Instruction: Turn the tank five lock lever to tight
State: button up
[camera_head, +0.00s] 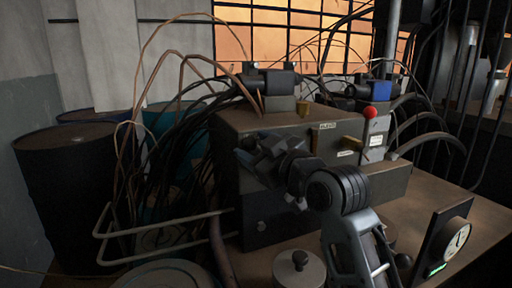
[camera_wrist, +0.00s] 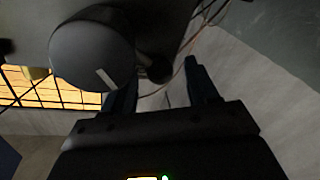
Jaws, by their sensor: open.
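No lever can be read for certain as the tank five lock lever. In the head view a metal box (camera_head: 285,122) carries two brass levers, one at its middle (camera_head: 315,139) and one further right (camera_head: 351,143), with small labels too small to read. A red-balled lever (camera_head: 370,113) stands at the box's right. My gripper is at the box's left front, its fingertips largely hidden by my wrist. In the wrist view my gripper (camera_wrist: 160,85) is open and empty. A round grey knob with a white line (camera_wrist: 90,52) is beside the left finger; a small dark knob (camera_wrist: 157,68) shows between the fingers.
Cables loop around the box's left and top. Dark drums (camera_head: 75,185) stand at the left. A dial gauge (camera_head: 455,238) stands on the bench at the right front. A round lidded pot (camera_head: 299,270) is at the front. Bare bench shows at the right.

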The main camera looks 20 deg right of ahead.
grip_shut()
dwell(0.5)
